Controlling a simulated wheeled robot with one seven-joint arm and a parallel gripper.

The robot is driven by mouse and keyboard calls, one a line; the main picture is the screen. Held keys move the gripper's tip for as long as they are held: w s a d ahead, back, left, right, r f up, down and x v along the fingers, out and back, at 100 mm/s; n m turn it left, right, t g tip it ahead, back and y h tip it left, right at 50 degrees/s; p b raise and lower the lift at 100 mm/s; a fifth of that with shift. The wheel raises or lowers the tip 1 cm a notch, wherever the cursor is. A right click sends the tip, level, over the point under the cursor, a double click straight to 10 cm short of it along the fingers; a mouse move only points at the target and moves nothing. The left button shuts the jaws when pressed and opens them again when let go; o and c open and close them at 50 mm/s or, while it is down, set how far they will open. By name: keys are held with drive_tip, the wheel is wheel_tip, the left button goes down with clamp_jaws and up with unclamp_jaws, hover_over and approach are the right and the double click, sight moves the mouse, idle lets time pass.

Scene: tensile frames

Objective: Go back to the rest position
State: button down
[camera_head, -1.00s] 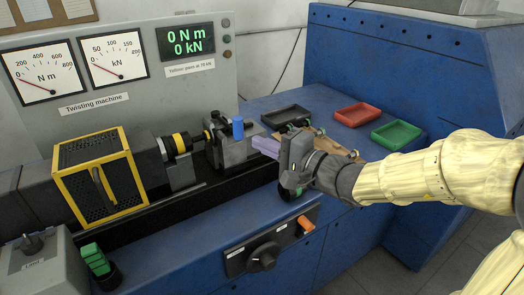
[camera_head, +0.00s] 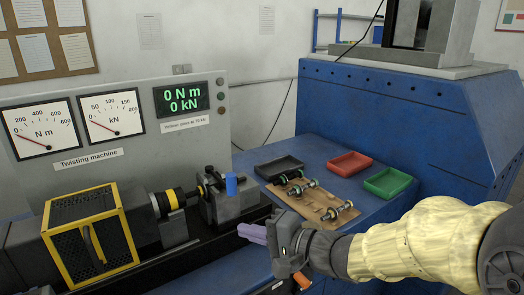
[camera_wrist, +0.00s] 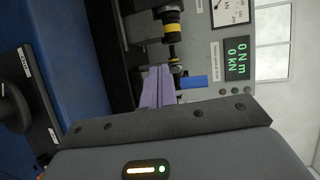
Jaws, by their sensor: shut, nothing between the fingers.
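My gripper (camera_head: 250,232) is in front of the twisting machine, left of the wooden board, with its purple fingers pointing left. The fingers are together and hold nothing. In the wrist view the purple fingers (camera_wrist: 157,87) also show closed, with the machine behind them. My arm in its pale yellow cover reaches in from the lower right in the head view.
The twisting machine has a yellow-framed guard (camera_head: 92,236), a blue knob (camera_head: 231,184) and two dials. A wooden board (camera_head: 313,203) bears several metal specimens. Black (camera_head: 279,168), red (camera_head: 349,163) and green (camera_head: 389,182) trays stand behind it. A blue cabinet (camera_head: 400,125) rises at right.

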drive_tip(key=s+d+f+n+g+h, duration=0.1)
drive_tip(key=s+d+f+g+h, duration=0.2)
drive_tip(key=f, duration=0.4)
drive_tip(key=s+d+f+n+g+h, duration=0.2)
drive_tip(key=s+f+g+h, duration=0.1)
drive_tip(key=s+f, duration=0.3)
drive_tip(key=d+f+n+h, duration=0.2)
drive_tip(key=d+f+h, duration=0.15)
drive_tip(key=d, duration=0.35)
drive_tip(key=d+f+n+h, duration=0.1)
drive_tip(key=d+f+h, duration=0.1)
drive_tip(key=d+h, duration=0.3)
wheel_tip(320, 180, up, 19)
drive_tip(key=d+p, duration=0.1)
drive_tip(key=p, duration=1.8)
drive_tip(key=shift+t+y, duration=0.3)
drive_tip(key=shift+y, duration=0.05)
drive_tip(key=shift+w+r, duration=0.1)
